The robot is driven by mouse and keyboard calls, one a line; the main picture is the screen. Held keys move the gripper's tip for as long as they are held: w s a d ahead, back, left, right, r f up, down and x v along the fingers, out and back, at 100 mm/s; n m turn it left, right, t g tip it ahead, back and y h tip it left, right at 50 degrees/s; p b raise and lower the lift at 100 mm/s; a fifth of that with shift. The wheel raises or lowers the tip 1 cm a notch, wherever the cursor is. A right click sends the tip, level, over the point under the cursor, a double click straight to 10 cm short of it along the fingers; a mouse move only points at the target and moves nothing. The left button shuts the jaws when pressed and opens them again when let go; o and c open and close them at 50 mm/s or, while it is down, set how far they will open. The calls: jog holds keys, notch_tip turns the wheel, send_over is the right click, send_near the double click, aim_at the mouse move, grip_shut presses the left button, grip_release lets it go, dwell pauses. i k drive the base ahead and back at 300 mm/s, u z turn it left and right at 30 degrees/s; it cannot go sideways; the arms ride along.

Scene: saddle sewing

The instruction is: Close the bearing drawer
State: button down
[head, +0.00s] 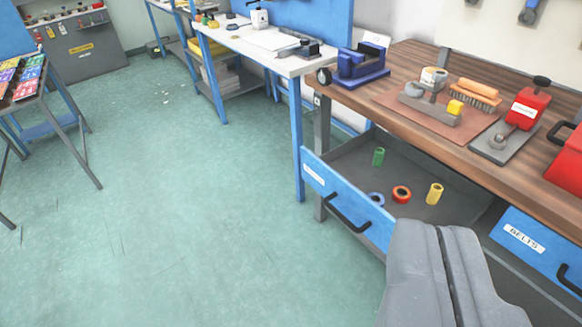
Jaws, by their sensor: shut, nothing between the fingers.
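The open drawer (343,206) has a blue front with a black handle (347,214) and a small white label too small to read. It is pulled out from under the wooden workbench. Inside it lie a green cylinder (378,157), a red-orange ring (401,194), a yellow cylinder (435,193) and a blue ring (376,198). My gripper (450,235) is grey and shut, with nothing in it. It shows in front of the drawer's right end, hiding that part of the front. Whether it touches the drawer cannot be told.
A second blue drawer labelled BELTS (524,238) is at the right. The wooden workbench (400,60) carries a blue vise (358,67), a brush (478,94) and a red tool (527,107). Green floor (190,200) lies clear to the left. A white-topped bench (255,48) stands behind.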

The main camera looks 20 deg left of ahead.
aim_at(344, 176)
jog(key=i, duration=0.95)
jog(key=z, duration=0.05)
